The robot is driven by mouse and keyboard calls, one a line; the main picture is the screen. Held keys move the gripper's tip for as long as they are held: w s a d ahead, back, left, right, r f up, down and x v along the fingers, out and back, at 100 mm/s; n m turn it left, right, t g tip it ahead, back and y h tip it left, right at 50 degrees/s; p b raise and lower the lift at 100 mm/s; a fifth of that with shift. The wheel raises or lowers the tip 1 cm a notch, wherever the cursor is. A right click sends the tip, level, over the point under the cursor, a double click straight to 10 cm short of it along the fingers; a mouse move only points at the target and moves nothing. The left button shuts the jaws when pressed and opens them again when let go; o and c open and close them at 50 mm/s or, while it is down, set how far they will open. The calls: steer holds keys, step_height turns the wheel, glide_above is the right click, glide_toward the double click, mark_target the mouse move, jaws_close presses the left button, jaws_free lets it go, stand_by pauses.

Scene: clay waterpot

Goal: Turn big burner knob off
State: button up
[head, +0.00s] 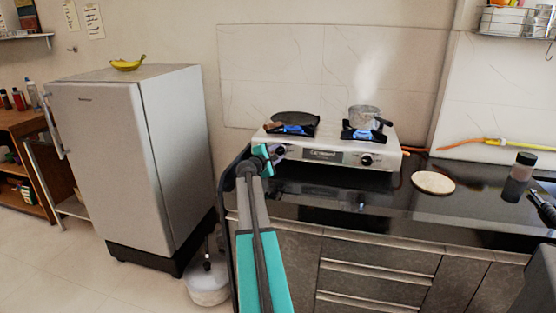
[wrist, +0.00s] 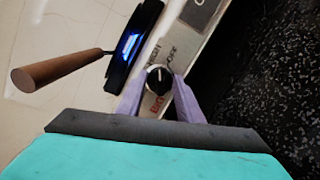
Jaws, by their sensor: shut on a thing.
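The big burner knob (wrist: 159,81) is round and black with a white mark, on the white front of the stove (head: 323,155). Red lettering like "BIG" shows beside it in the wrist view, with "HIGH" and "OFF" around it. My gripper (wrist: 157,85) has its two purple fingers on either side of the knob, shut on it. In the head view my gripper (head: 268,156) is at the stove's left front knob (head: 280,151). The left burner (head: 293,129) shows a blue flame, also seen in the wrist view.
A dark pan (head: 295,118) with a wooden handle sits on the left burner. A steaming pot (head: 364,116) stands on the lit right burner, above another knob (head: 367,160). A round board (head: 433,183) and a dark bottle (head: 519,176) are on the black counter. A fridge (head: 130,165) stands left.

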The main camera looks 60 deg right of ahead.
steer(key=m+y+b, duration=0.1)
steer(key=m+b, duration=0.2)
steer(key=m, duration=0.3)
steer(key=shift+m+b, duration=0.3)
steer(key=shift+y, duration=0.3)
steer(key=o, duration=1.1)
steer(key=shift+c, duration=0.2)
steer(key=shift+a+r, duration=0.1)
steer(key=shift+a, duration=0.05)
steer(key=v, duration=1.3)
steer(key=shift+a, duration=0.25)
steer(key=shift+w+r, duration=0.1)
steer(key=shift+w, duration=0.05)
